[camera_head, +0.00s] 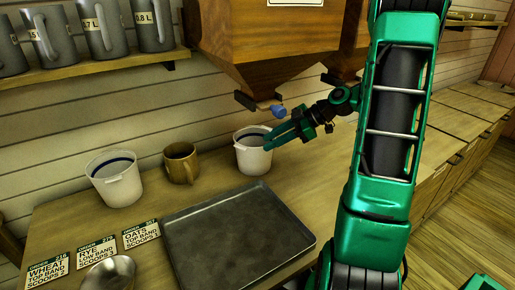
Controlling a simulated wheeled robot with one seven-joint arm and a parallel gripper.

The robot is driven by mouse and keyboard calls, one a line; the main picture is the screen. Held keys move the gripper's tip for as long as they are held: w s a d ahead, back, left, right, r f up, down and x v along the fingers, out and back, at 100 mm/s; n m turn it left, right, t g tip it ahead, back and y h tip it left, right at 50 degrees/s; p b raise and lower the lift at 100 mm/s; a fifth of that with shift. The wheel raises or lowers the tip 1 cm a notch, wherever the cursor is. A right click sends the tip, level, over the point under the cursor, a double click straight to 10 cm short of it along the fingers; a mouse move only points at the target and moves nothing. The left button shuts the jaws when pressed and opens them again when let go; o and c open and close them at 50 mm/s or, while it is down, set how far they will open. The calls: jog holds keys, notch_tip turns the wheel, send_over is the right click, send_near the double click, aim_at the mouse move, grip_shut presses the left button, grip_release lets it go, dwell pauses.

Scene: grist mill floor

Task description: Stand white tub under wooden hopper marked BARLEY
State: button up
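A white tub (254,160) stands upright on the wooden bench, below a wooden hopper (255,40). A second white tub (117,186), with a dark band inside, stands upright at the left. The label on the hopper is cut off at the top edge, so I cannot read BARLEY.
A brown mug (181,163) stands between the tubs. A dark tray (238,240) lies in front. Order cards (95,252) for wheat, rye and oats and a metal bowl (109,273) are at front left. A blue knob (278,111) hangs at the hopper's outlet. Grey jugs (103,28) stand on a shelf.

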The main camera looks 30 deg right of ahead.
jog(key=s+a+r+m+g+h, duration=0.1)
jog(key=s+m+g+h, duration=0.2)
jog(key=s+m, duration=0.6)
jog(key=s+a+r+m+g+h, duration=0.1)
jog(key=s+m+h, duration=0.4)
jog(key=s, duration=1.6)
jog(key=a+m+g, duration=0.1)
jog(key=m+g, duration=0.1)
jog(key=m, duration=0.3)
jog(key=shift+s+a+g, duration=0.2)
jog(key=shift+a+g, duration=0.05)
jog(key=shift+g, duration=0.05)
jog(key=shift+r, duration=0.1)
